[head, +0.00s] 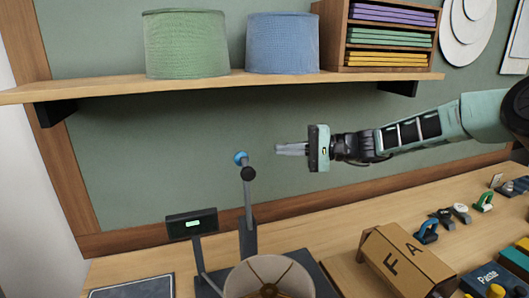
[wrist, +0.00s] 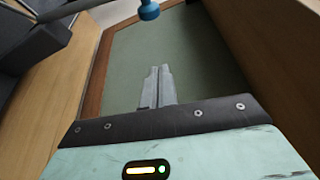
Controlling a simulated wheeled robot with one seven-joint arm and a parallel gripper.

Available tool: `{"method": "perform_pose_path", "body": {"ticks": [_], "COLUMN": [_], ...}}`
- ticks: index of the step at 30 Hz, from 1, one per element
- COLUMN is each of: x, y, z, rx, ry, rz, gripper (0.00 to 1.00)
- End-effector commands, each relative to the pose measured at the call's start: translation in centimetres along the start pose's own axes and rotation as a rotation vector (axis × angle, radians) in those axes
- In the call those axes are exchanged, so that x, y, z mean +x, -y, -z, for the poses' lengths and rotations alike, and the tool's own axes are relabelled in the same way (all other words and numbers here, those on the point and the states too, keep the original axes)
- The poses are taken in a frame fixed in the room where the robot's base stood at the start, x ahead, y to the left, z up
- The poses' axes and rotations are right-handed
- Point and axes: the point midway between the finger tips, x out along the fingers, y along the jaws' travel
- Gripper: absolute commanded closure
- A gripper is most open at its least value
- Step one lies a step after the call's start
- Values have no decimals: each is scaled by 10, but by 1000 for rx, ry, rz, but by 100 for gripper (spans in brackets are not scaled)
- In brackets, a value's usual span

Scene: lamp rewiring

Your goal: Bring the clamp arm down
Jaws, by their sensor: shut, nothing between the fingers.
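The clamp arm (head: 247,195) is a grey upright lever with a black joint and a blue knob (head: 240,157) at its top. It stands raised on a dark stand above the workbench. My gripper (head: 279,149) is to the right of the knob, at about its height, with a visible gap between them in the head view. Its fingers are shut together with nothing between them. In the wrist view the fingers (wrist: 157,87) lie side by side, and the blue knob (wrist: 149,10) shows at the top edge, apart from the fingertips.
A shelf (head: 270,82) with a green lampshade (head: 186,45) and a blue lampshade (head: 283,43) runs above my gripper. A small display box (head: 191,224) stands left of the clamp. A lampshade frame (head: 268,276) is in front, and a cardboard box (head: 405,262) sits at right.

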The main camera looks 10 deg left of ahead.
Motion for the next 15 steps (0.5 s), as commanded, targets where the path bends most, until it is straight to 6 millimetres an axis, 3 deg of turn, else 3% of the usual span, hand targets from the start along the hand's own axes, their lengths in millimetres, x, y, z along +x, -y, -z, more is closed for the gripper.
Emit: {"method": "perform_pose_path", "body": {"ticks": [15], "x": [91], "y": [4], "z": [-2], "rx": [1], "ry": [3], "rz": [-1], "gripper": [100]}}
